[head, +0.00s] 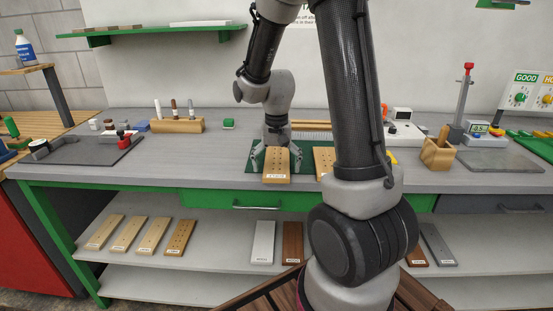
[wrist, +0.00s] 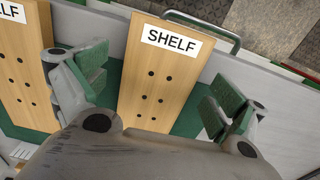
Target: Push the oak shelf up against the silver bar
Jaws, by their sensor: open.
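An oak board marked SHELF (wrist: 162,82), with several dark holes, lies on a green mat (head: 256,163). It also shows in the head view (head: 277,172), its labelled end at the bench's front edge. My gripper (head: 277,152) is over this board with its fingers pointing down. In the wrist view my gripper (wrist: 156,92) is open, one green-padded finger on each side of the board, with gaps between. A second oak board (wrist: 22,75) lies beside it and shows in the head view (head: 323,160), partly behind my arm. I cannot pick out the silver bar with certainty.
A wooden marker holder (head: 178,126) stands at the back left of the bench and a wooden box (head: 437,155) at the right. A dark tray (head: 85,150) is at the left. The bench (head: 200,160) left of the mat is mostly clear. Several boards lie on the shelf below.

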